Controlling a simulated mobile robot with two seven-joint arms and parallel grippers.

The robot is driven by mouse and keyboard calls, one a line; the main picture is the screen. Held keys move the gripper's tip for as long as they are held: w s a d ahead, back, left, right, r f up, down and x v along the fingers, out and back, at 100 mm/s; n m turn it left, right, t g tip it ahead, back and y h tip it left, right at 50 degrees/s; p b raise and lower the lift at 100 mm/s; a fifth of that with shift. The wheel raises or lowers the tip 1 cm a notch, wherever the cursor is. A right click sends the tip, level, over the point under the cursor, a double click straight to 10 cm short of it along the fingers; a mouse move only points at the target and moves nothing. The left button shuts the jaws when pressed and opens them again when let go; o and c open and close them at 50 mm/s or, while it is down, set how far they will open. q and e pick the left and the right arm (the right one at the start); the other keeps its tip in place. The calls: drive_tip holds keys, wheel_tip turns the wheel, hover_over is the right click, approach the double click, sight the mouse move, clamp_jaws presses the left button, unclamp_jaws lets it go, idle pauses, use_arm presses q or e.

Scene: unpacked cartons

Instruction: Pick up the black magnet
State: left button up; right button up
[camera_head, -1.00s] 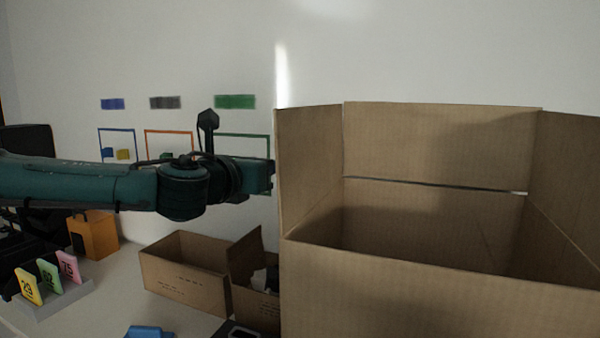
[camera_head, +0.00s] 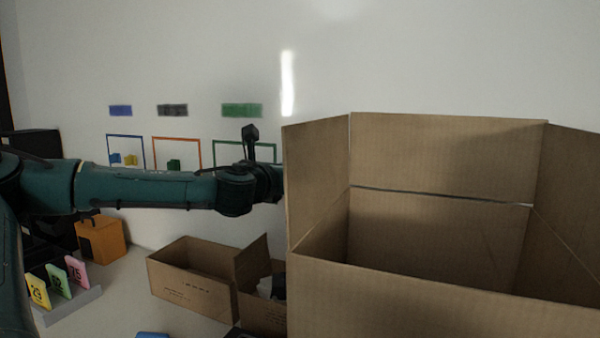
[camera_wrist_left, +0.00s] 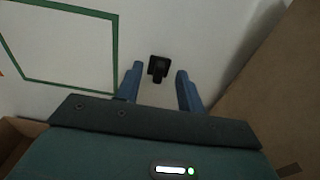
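The black magnet (camera_wrist_left: 158,67) is on the white wall in the left wrist view, a dark square with a part sticking out from it. My left gripper (camera_wrist_left: 158,72) is open, with one blue finger on each side of the magnet in that picture. The fingers look apart from it; the depth gap is hard to judge. In the head view my left arm reaches right along the wall, and its gripper and the magnet are hidden behind the big carton (camera_head: 430,292). My right gripper is not in view.
The big open carton stands close to my left wrist. A green frame (camera_wrist_left: 116,50) is on the wall. Smaller open cartons (camera_head: 192,280), an orange box (camera_head: 102,242) and a holder with coloured number tags (camera_head: 75,305) stand on the table below.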

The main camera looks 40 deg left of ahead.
use_arm(q)
drive_tip(key=shift+x, duration=1.55)
drive_tip(key=shift+d+f, duration=0.1)
drive_tip(key=shift+c, duration=0.2)
clamp_jaws()
